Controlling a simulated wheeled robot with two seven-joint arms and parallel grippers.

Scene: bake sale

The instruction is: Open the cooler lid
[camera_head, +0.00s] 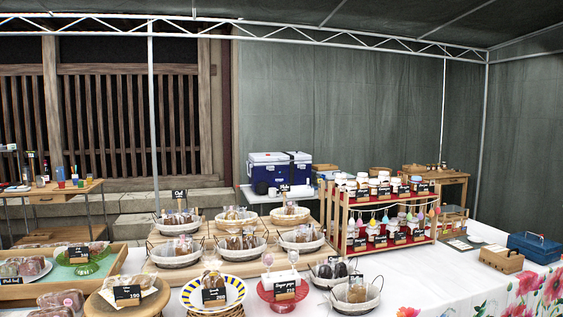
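A blue cooler (280,174) with a white lid (279,157) stands on a white table behind the sale table, a little left of the jar rack. Its lid looks shut, in two sections side by side. The cooler's lower right front is partly hidden by goods in front of it. Neither of my grippers is in view.
The long sale table (392,291) fills the foreground, with baskets, cake stands and a tray of baked goods. A wooden jar rack (384,212) stands right of centre. A blue box (534,247) and a wooden box (501,259) sit at the right. A small wooden table stands at left.

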